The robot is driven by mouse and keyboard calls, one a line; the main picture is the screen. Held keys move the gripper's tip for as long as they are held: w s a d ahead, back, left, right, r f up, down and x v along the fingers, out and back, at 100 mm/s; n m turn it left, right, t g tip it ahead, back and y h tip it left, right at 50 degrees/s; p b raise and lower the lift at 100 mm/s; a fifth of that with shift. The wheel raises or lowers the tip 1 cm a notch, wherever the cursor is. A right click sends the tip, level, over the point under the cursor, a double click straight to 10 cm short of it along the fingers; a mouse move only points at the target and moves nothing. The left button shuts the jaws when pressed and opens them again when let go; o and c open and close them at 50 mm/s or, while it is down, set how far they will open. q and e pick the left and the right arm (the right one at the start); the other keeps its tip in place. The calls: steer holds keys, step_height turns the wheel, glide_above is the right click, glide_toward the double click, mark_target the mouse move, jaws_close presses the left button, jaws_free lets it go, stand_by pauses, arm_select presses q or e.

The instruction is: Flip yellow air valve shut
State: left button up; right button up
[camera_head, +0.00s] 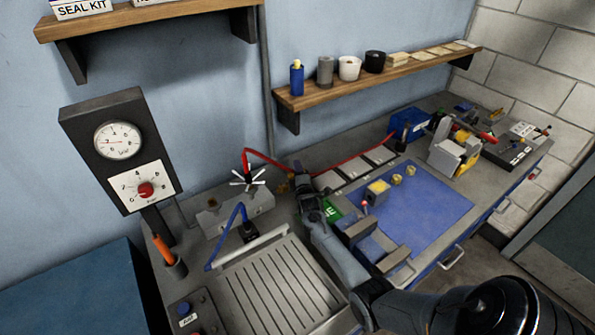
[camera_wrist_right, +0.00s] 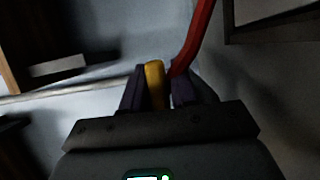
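The yellow air valve handle (camera_wrist_right: 154,82) stands between the two dark fingers of my right gripper (camera_wrist_right: 160,90) in the right wrist view. The left finger lies close along it; a thin light gap seems to show by the right finger, so I cannot tell whether they clamp it. In the head view my right gripper (camera_head: 300,180) reaches over the bench to the back wall, where a red hose (camera_head: 265,158) ends. The valve is mostly hidden there by the gripper. My left gripper is not in view.
The red hose (camera_wrist_right: 195,40) passes just right of the handle in the wrist view. A grey block with a white star-shaped knob (camera_head: 248,180) stands left of the gripper. A blue mat (camera_head: 430,220) with small parts lies right. A wooden shelf (camera_head: 370,80) hangs above.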

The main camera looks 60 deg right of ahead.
steer(key=shift+w, duration=0.1)
steer(key=shift+c, duration=0.2)
jaws_close()
